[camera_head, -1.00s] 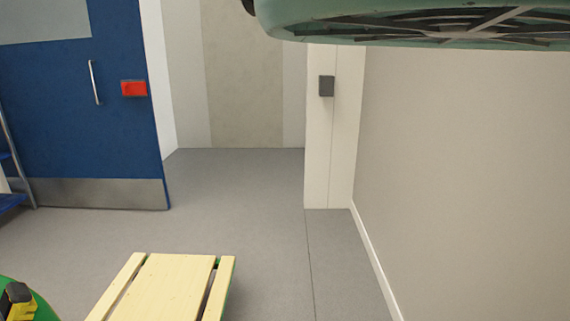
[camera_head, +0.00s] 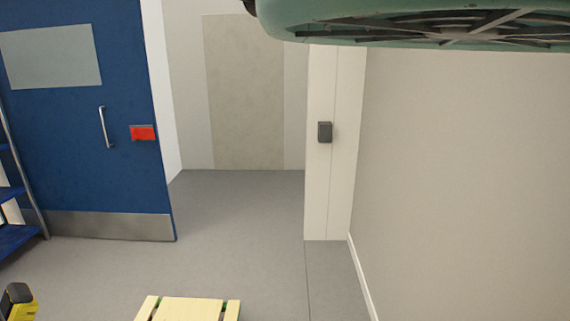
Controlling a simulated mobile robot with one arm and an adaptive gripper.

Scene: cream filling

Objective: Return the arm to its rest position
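My gripper is not in view, and I cannot see any fingers. A large green, round-edged body (camera_head: 350,22) with a dark ribbed underside fills the top right of the head view, very close to the camera. I cannot tell whether it is part of my arm. The arm's pose is otherwise hidden.
A blue door (camera_head: 85,165) with a steel kick plate stands at the left, with blue shelving (camera_head: 12,195) beside it. A pale slatted wooden top (camera_head: 190,309) and a yellow-and-black object (camera_head: 20,302) show at the bottom edge. Grey floor (camera_head: 230,225) lies clear ahead; a wall (camera_head: 460,180) bounds the right.

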